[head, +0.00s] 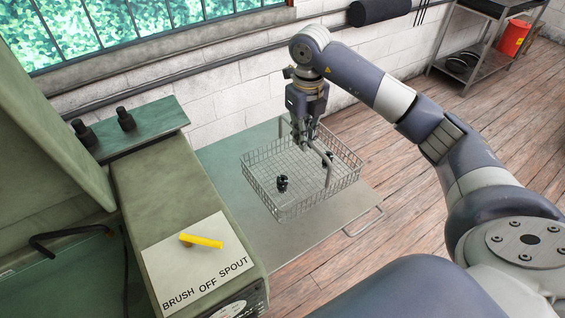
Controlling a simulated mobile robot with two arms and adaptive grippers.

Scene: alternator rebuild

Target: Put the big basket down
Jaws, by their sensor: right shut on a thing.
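The big basket (264,197) is a wire mesh basket, roughly level, over the green-grey top of a cart or side table (240,242). I cannot tell whether its bottom touches that top. A thick grey handle (327,158) rises over it. My right gripper (305,138) points down from above and is shut on the basket at the upper end of this handle. The fingertips are small and partly hidden. Small black parts (282,183) lie in the basket. My left gripper is out of view.
A green machine (150,180) with a "BRUSH OFF SPOUT" label (195,262) and yellow lever (201,241) stands close on the left. A white brick wall (220,95) is behind. A metal shelf (470,65) and red bucket (514,38) stand far right. Wooden floor lies open on the right.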

